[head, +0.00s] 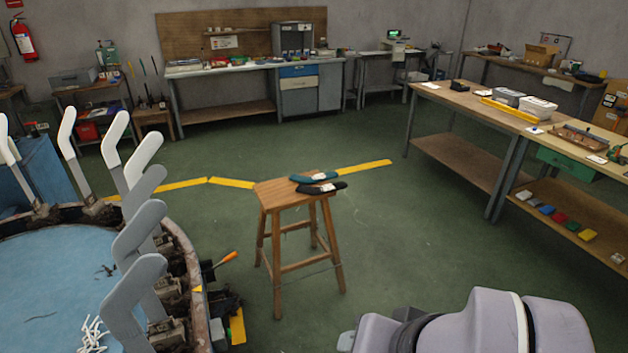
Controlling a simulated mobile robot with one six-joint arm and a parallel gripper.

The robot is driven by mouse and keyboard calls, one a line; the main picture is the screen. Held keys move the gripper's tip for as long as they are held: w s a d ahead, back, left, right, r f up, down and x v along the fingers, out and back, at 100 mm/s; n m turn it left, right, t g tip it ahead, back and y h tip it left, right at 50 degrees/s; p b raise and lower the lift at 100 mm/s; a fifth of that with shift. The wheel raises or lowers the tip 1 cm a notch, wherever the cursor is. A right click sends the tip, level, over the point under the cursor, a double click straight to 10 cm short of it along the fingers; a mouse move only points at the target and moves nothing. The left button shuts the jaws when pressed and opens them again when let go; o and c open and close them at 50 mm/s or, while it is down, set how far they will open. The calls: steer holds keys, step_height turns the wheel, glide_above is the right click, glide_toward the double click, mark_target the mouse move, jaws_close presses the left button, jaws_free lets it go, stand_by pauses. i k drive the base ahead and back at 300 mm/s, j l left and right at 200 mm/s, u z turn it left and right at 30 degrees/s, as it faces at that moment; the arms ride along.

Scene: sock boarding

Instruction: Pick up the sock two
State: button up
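A wooden stool (266,192) stands on the green floor near the middle of the head view. Two socks lie flat on its seat, close together. The one at the back is dark teal (299,179) with a white label. The one in front is black (332,187), also with a pale label, and its end reaches past the seat's right edge. I cannot tell from the picture which is sock two. My gripper is not in view. Only pale grey links of my arm show at the bottom right, well apart from the stool.
A round blue-topped machine (60,275) with several upright foot-shaped boards (130,260) fills the left. A workbench (440,98) with trays and boxes runs along the right. Another bench (225,68) stands at the back. The floor right of the stool is clear.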

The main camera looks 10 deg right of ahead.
mark_target(320, 178)
steer(key=i+l+z, duration=0.25)
steer(key=i+l, duration=0.15)
steer(key=i+l+z, duration=0.2)
steer(key=i, duration=0.25)
steer(key=i+l+z, duration=0.25)
steer(key=i, duration=0.25)
steer(key=i+l+z, duration=0.25)
steer(key=i, duration=0.2)
steer(key=i+u, duration=0.2)
steer(key=i, duration=0.25)
steer(key=i+l+u, duration=0.2)
steer(key=i, duration=0.3)
steer(key=i+u, duration=0.2)
steer(key=i, duration=0.25)
steer(key=i+l+u, duration=0.2)
steer(key=i, duration=0.25)
steer(key=i+u, duration=0.3)
steer(key=u, duration=0.2)
steer(key=i+l+u, duration=0.15)
steer(key=u, duration=0.3)
steer(key=i+l+u, duration=0.25)
steer(key=u, duration=0.25)
steer(key=i, duration=0.1)
